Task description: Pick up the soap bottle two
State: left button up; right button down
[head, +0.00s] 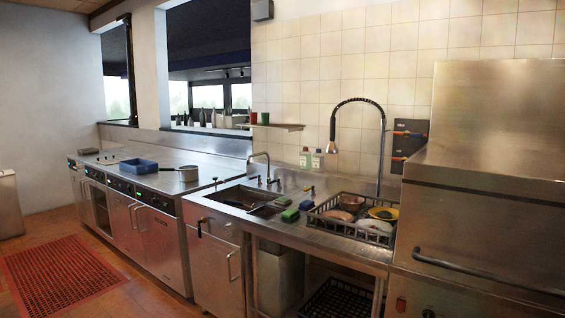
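Two small soap bottles stand upright side by side at the back of the steel counter, against the tiled wall, between the sink and the tall faucet. The right bottle (318,160) is paler and looks much the same. I cannot tell which of them is soap bottle two. Neither of my grippers shows in the head view.
A sink (243,197) with a low faucet lies left of the bottles. A black dish rack (325,224) holding bowls and plates stands in front of them. Sponges (290,215) lie at the counter's front. A tall hose faucet (381,150) rises to the right. A red mat (65,274) covers floor at left.

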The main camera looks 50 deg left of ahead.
aim_at(305, 155)
jog(key=u, duration=1.45)
jog(key=i+z, duration=0.25)
jog(key=i, duration=0.45)
